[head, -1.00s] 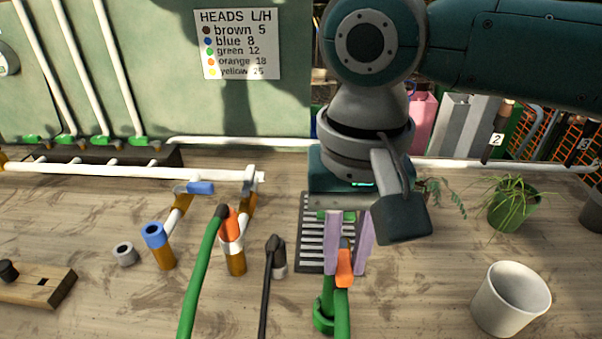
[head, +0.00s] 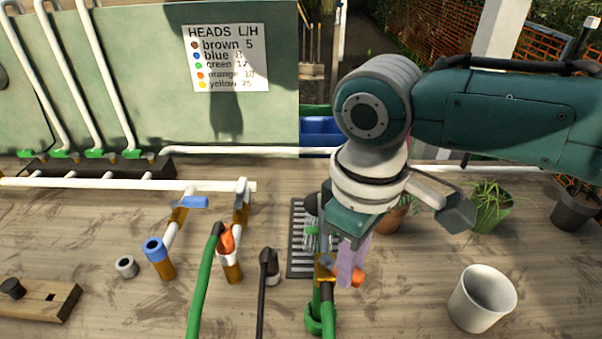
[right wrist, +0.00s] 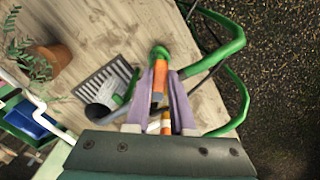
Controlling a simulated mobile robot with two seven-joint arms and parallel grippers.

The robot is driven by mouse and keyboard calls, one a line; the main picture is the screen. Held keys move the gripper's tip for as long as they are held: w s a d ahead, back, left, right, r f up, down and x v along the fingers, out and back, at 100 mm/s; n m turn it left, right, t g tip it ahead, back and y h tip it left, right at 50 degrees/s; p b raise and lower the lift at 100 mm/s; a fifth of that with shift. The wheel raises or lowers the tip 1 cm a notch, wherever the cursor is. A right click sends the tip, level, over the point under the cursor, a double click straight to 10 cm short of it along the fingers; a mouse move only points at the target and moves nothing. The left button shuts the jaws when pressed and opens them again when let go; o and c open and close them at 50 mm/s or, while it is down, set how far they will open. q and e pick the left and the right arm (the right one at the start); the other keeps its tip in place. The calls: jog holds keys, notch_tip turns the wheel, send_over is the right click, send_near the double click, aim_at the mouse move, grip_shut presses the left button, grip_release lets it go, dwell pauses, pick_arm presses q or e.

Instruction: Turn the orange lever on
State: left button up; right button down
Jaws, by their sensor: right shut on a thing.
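The orange lever (head: 358,278) belongs to the valve (head: 325,269) on the green hose stand (head: 315,318), right of centre in the head view. The lever's orange end sticks out to the right of the valve, past my fingers. My right gripper (head: 350,264) has pale purple fingers shut on the orange lever; they partly cover it. In the right wrist view, orange parts (right wrist: 158,84) show between the fingers (right wrist: 165,98), with the green hose base behind them. My left gripper is not in view.
A black grate (head: 297,240) lies behind the valve. A green hose (head: 203,280), a black hose (head: 263,290) and upright pipe stubs stand to the left. A white pot (head: 482,298) stands at right, with plants behind. Bare table lies between valve and pot.

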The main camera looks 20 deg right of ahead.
jog(key=shift+w+d+n, duration=0.2)
jog(key=shift+w+n, duration=0.1)
jog(key=shift+n, duration=0.95)
jog(key=shift+w+d+n, duration=0.2)
jog(key=shift+w+n, duration=0.15)
jog(key=shift+n, duration=0.85)
jog(key=shift+w+d+n, duration=0.2)
jog(key=shift+w+n, duration=0.1)
jog(key=shift+n, duration=0.95)
jog(key=c, duration=0.8)
grip_release()
jog(key=shift+o, duration=0.2)
notch_tip(320, 180, up, 10)
